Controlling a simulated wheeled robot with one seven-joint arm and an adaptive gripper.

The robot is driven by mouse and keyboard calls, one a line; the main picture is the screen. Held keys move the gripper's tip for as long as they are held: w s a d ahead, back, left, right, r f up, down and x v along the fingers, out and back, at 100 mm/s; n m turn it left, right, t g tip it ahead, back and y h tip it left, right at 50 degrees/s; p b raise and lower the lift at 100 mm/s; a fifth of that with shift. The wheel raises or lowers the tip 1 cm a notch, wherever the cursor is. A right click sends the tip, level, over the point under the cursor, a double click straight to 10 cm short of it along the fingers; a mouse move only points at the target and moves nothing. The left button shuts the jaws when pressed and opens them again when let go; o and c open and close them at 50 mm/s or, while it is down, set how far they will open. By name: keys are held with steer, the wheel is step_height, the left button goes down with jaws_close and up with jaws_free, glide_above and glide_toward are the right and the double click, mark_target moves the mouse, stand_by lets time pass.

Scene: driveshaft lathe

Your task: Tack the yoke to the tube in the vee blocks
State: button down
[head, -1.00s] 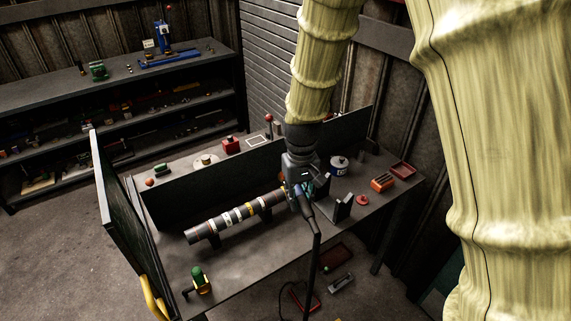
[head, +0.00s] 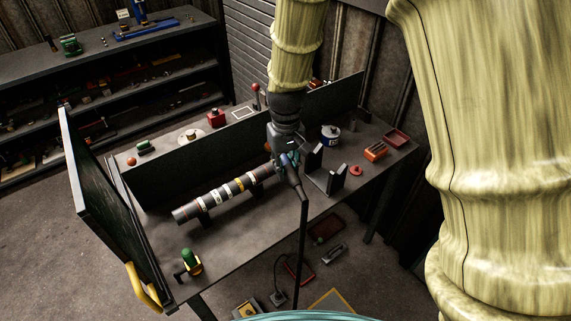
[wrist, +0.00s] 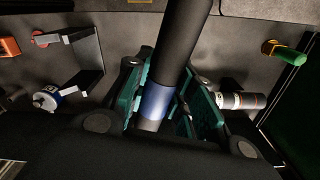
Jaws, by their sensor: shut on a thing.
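The tube (head: 222,198), dark with white, yellow and red bands, lies across the vee blocks (head: 204,216) on the bench. Its banded part also shows in the wrist view (wrist: 240,100), to the right of my fingers. My gripper (head: 290,168) is near the tube's right end, and its green fingers (wrist: 158,105) are shut on a dark, rod-like tool (wrist: 183,45) with a blue band. The tool looks like a torch, with a black lead (head: 302,235) running down past the bench's front edge. I cannot make out the yoke; my gripper covers the tube's right end.
A grey upright bracket (head: 338,180) stands just right of my gripper. A blue-white can (head: 330,134), an orange block (head: 376,151) and a red tray (head: 397,137) are farther right. A low dark wall (head: 175,188) runs behind the tube. A green screen (head: 100,200) closes the left end.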

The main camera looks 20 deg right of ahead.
step_height(320, 180, down, 6)
steer(key=b, duration=0.4)
steer(key=shift+r, duration=0.25)
stand_by(0.8)
steer(key=shift+f, duration=0.7)
stand_by(3.2)
stand_by(0.7)
